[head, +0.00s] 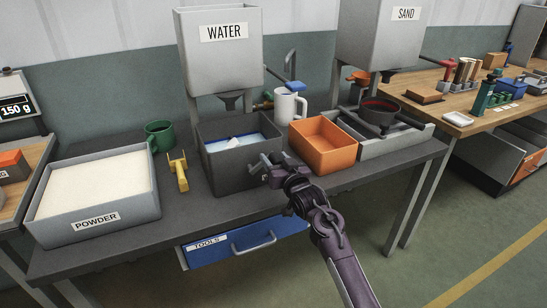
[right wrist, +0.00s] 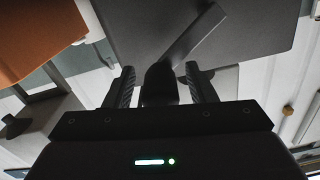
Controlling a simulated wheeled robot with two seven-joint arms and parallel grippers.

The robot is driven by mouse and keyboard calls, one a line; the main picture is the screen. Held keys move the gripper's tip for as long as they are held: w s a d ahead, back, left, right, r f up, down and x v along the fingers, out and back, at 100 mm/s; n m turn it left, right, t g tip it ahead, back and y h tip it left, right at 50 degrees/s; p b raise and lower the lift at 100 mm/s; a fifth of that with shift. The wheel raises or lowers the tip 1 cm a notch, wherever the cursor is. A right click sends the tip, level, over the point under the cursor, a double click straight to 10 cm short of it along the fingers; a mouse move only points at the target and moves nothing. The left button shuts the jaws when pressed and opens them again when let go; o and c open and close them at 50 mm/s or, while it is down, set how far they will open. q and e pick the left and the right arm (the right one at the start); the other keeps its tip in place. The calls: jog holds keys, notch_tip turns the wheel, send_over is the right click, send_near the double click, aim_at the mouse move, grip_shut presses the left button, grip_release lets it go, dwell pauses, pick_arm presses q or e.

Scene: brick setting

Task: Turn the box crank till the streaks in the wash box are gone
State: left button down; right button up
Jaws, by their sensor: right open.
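The wash box (head: 225,176) is a dark grey open box under the WATER tank. Blue liquid (head: 247,141) with pale patches shows inside it; I cannot tell clearly which patches are streaks. My right gripper (head: 268,164) is at the front right of the box, by its crank. In the right wrist view, the crank's dark knob (right wrist: 160,88) stands between the two open fingers, with the crank arm (right wrist: 192,38) slanting up to the right. The fingers flank the knob; contact is not clear. My left gripper is not in view.
An orange bin (head: 322,150) stands close to the right of the box. A yellow tool (head: 179,172), a green mug (head: 159,136) and the POWDER tray (head: 98,222) are to the left. A white jug (head: 290,105) stands behind. The blue TOOLS drawer (head: 246,241) is below, partly out.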

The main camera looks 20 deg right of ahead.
jog(key=shift+w, duration=0.7)
